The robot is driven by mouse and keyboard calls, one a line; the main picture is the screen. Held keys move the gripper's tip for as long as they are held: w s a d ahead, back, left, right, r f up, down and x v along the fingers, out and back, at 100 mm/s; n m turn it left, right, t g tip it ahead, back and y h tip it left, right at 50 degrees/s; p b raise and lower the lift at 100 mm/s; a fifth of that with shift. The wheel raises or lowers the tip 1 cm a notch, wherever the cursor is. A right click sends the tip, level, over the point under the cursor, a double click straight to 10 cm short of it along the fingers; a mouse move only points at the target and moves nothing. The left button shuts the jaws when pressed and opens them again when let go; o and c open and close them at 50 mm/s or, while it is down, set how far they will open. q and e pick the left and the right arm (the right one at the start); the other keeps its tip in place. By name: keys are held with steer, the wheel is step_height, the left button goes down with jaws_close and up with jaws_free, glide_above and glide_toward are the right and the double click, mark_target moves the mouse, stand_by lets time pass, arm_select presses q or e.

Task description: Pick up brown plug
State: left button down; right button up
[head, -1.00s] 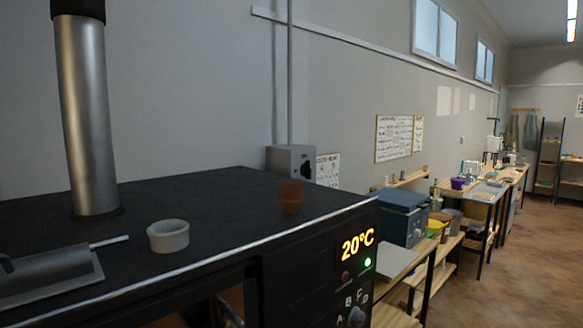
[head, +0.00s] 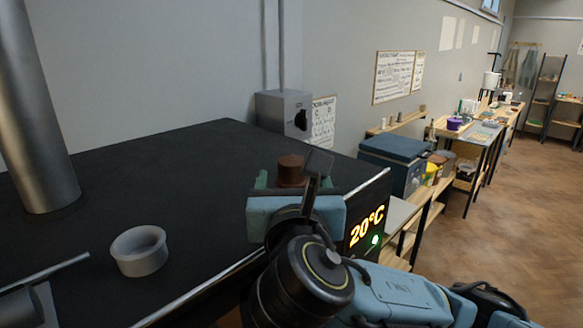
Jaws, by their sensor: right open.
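The brown plug (head: 291,168) stands on the black kiln top near its right end. Its upper part shows; its lower part is hidden behind my right gripper. My right gripper (head: 290,180) comes in from the lower right and is open, with one finger to the left of the plug and one to the right in the picture. I cannot tell whether the fingers touch the plug.
A white ring-shaped cup (head: 139,250) stands on the black top (head: 150,180) at left. A metal flue pipe (head: 35,120) rises at far left. A grey switch box (head: 284,113) is on the wall behind. A lit 20°C display (head: 367,227) is on the front.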

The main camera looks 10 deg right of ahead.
mark_target(292, 156)
steer(key=w, duration=0.3)
steer(key=shift+w+d+f, duration=0.1)
steer(key=shift+w+d, duration=0.05)
steer(key=shift+d, duration=0.1)
steer(key=shift+w+d+p, duration=0.2)
steer(key=shift+w+p, duration=0.4)
steer(key=shift+w, duration=0.25)
steer(key=w, duration=0.1)
steer(key=w+p, duration=0.1)
steer(key=w, duration=0.1)
steer(key=shift+d, duration=0.35)
steer(key=shift+w, duration=0.45)
steer(key=shift+f, duration=0.1)
steer(key=c, duration=0.6)
arm_select(q)
steer(key=shift+w+r, duration=0.25)
steer(key=shift+r, duration=0.4)
steer(key=shift+w+r, duration=0.2)
steer(key=shift+r, duration=0.4)
arm_select(e)
steer(key=c, duration=0.5)
